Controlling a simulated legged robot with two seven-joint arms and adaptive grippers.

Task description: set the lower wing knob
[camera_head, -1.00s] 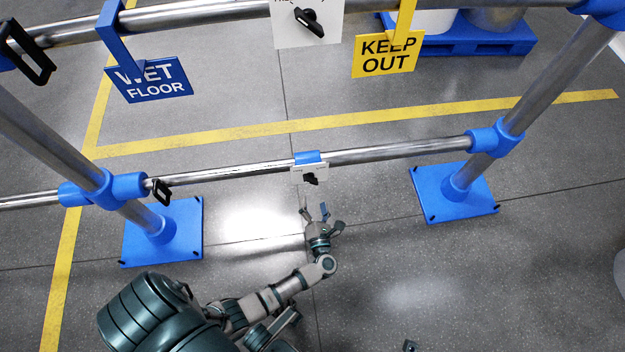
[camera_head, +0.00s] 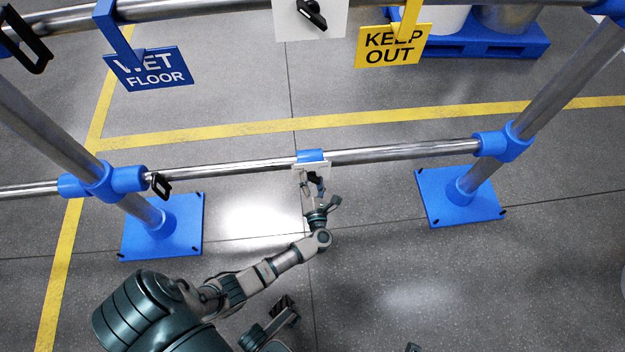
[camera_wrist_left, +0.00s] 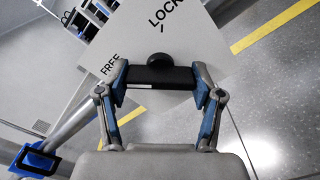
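The lower wing knob is a black knob on a white plate (camera_head: 312,164) fixed to the lower rail. In the left wrist view the knob (camera_wrist_left: 160,76) shows a rounded hub and a dark bar, on the plate (camera_wrist_left: 195,45) lettered FREE and LOCK. My left gripper (camera_head: 316,185) is at the plate and partly hides the knob in the head view. In the left wrist view its two spread fingers (camera_wrist_left: 160,84) stand at either end of the bar. I cannot tell whether they touch it.
An upper rail (camera_head: 200,12) carries another white plate (camera_head: 325,20) with a black knob, a blue WET FLOOR sign (camera_head: 152,72) and a yellow KEEP OUT sign (camera_head: 392,46). A small black handle (camera_head: 161,186) sits on the lower rail (camera_head: 225,170). Posts stand on blue feet (camera_head: 185,230).

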